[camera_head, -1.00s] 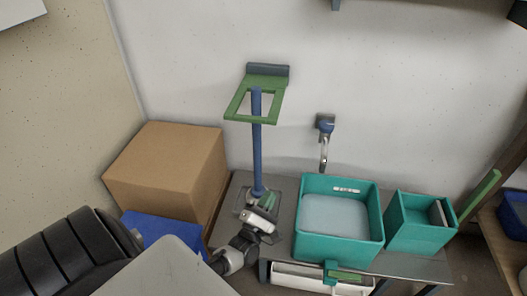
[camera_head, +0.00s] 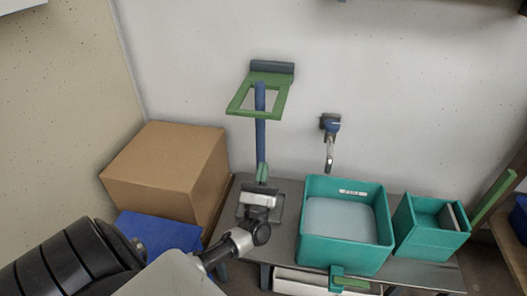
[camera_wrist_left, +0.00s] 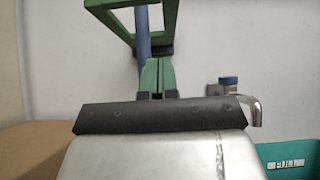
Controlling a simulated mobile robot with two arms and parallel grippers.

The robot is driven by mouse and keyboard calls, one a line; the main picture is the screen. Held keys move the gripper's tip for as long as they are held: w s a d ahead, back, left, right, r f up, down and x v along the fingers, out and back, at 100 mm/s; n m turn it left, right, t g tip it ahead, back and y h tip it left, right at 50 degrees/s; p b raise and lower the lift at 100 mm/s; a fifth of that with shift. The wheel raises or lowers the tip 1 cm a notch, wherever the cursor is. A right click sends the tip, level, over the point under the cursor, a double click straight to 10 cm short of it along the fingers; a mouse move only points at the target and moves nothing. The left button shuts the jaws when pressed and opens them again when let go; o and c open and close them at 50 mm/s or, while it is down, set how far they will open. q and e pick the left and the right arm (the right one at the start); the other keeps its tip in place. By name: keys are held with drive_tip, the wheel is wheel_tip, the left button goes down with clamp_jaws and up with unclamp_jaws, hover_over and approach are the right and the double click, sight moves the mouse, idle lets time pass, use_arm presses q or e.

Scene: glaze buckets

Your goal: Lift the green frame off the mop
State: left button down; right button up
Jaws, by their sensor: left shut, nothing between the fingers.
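The green frame (camera_head: 268,78) sits high against the wall, fixed to a dark bracket. The mop's blue pole (camera_head: 261,140) stands upright, and its top shows inside the frame's opening. My left gripper (camera_head: 262,171) is shut and empty, with its green fingertips pointing up in front of the pole's lower part, below the frame. In the left wrist view the shut fingers (camera_wrist_left: 158,75) overlap the pole (camera_wrist_left: 144,40), with the frame (camera_wrist_left: 112,18) above them. I cannot tell whether the fingers touch the pole. The gripper and arm hide the pole's lower end. My right gripper is out of view.
A teal bucket (camera_head: 309,232) and a smaller teal bin (camera_head: 425,243) stand on the grey bench (camera_head: 283,190). A tap (camera_head: 330,125) is on the wall right of the pole. A cardboard box (camera_head: 165,165) and a blue box (camera_head: 160,235) are at left.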

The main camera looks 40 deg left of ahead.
use_arm(q)
drive_tip(key=w+a+r+p, duration=0.1)
drive_tip(key=w+a+r, duration=0.1)
drive_tip(key=w+r, duration=0.3)
wheel_tip(320, 180, up, 5)
drive_tip(key=shift+a+f+p, duration=0.2)
drive_tip(key=shift+a+p, duration=0.15)
drive_tip(key=shift+p, duration=0.05)
drive_tip(key=shift+s+r, duration=0.1)
